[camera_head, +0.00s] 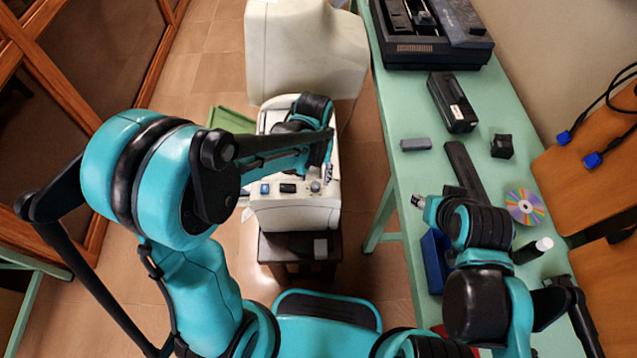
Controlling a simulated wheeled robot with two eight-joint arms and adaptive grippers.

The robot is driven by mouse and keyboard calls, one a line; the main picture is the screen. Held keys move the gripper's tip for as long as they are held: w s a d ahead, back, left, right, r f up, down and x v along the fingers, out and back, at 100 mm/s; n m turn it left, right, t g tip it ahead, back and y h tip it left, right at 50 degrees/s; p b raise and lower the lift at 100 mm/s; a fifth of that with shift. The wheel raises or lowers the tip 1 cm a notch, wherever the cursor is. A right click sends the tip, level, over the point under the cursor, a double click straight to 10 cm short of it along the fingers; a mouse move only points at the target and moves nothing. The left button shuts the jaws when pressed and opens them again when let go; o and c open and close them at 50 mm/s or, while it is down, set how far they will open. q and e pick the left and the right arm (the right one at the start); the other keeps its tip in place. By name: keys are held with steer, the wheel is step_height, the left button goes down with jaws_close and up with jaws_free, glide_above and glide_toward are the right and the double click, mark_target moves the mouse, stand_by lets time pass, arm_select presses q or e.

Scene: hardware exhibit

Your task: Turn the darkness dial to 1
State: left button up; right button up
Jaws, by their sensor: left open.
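The white machine (297,217) stands in the middle with a control panel on its near top edge. A small round grey dial (315,187) sits at the right end of the panel, beside a black control (288,188) and a blue button (265,188). Any numbers on the dial are too small to read. My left gripper (328,172) is open over the right side of the machine, close to the dial. I cannot tell whether it touches the dial. My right gripper (418,201) is over the left edge of the green bench; its fingers are too small to judge.
The green bench (408,110) on the right carries a black printer (432,36), a black box (452,102), a disc (525,206) and a blue bin (434,262). A large white casing (303,50) stands behind the machine. Tiled floor lies left of it.

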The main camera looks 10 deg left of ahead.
mark_target(315, 185)
arm_select(q)
step_height(315, 185, down, 4)
steer(key=shift+f+b, duration=0.15)
steer(key=shift+b, duration=0.45)
jaws_close()
steer(key=shift+n, duration=0.3)
steer(key=n, duration=1.1)
steer(key=shift+b, duration=0.3)
steer(key=shift+n, duration=0.3)
